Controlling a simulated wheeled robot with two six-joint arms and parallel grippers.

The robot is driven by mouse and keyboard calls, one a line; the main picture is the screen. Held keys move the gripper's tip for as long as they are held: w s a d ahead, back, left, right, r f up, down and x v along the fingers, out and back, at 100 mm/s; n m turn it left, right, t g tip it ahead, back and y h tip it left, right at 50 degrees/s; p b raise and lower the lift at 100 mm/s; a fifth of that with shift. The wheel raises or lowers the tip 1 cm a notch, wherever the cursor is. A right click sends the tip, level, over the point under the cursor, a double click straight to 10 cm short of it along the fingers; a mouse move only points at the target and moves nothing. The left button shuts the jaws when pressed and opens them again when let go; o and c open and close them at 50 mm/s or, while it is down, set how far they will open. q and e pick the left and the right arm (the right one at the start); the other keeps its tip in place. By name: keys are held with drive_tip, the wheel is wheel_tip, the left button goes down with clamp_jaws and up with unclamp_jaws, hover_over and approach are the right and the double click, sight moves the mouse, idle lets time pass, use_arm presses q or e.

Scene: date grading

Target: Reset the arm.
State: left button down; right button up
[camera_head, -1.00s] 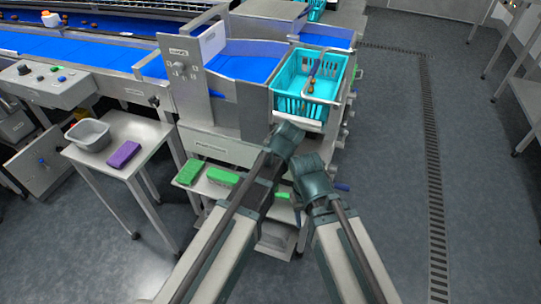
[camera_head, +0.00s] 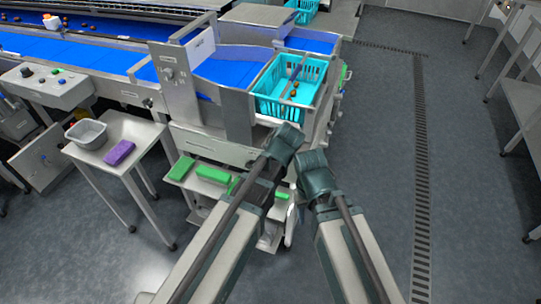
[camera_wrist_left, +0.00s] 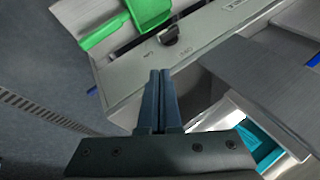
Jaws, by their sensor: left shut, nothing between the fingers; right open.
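My two arms rise from the bottom of the head view, their dark joints close together in front of the machine. My right gripper (camera_head: 289,240) is open, low beside the machine's lower shelf; it is small and partly hidden by the arm. My left gripper is hidden in the head view. In the left wrist view its dark fingers (camera_wrist_left: 160,76) are shut with nothing between them, over the machine's grey metal edge. The turquoise crate (camera_head: 262,106) stands on the machine beyond both arms, holding a few brown dates.
Green blocks (camera_head: 182,168) lie on the low shelf. Blue belts (camera_head: 100,52) run behind. Open floor (camera_head: 385,160) lies at right, with a drain grate (camera_head: 421,180).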

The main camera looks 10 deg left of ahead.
idle(0.3)
use_arm(q)
drive_tip(key=s+a+f+n+g+h, duration=0.3)
drive_tip(key=s+a+n+g, duration=0.25)
drive_tip(key=s+a, duration=0.55)
drive_tip(key=s+d+r+m+y+p, duration=0.1)
drive_tip(key=s+d+r+m+p, duration=0.2)
drive_tip(key=d, duration=0.9)
drive_tip(key=s+r+p, duration=0.2)
drive_tip(key=s, duration=0.2)
drive_tip(key=shift+s+d, duration=0.2)
drive_tip(key=shift+d, duration=0.2)
